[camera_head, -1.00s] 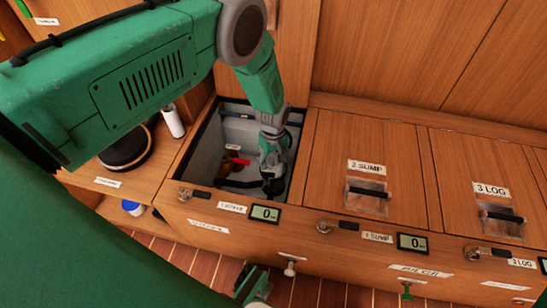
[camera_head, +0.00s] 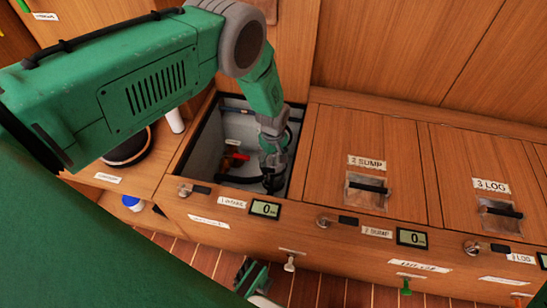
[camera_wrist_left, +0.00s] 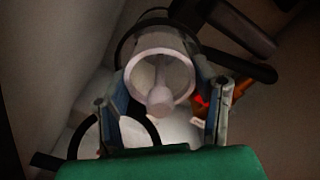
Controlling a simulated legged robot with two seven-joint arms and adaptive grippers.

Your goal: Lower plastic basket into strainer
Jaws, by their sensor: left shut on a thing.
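My left gripper (camera_head: 272,178) reaches down into the open locker on the left of the bench. In the left wrist view, its two fingers (camera_wrist_left: 163,110) stand on either side of a pale, cup-like plastic basket (camera_wrist_left: 178,62) with a round rim and a knob-ended stem in its middle. The gripper is shut on it. Dark curved bands pass behind and below the basket. The strainer cannot be told apart clearly; the basket and fingers hide what lies beneath.
The locker walls (camera_head: 205,150) stand close around the gripper. A red-handled fitting (camera_head: 237,157) lies inside, left of the gripper. Closed lids marked 2 SUMP (camera_head: 335,150) and 3 LOG (camera_head: 470,165) are to the right. A white cylinder (camera_head: 174,120) stands on the left shelf.

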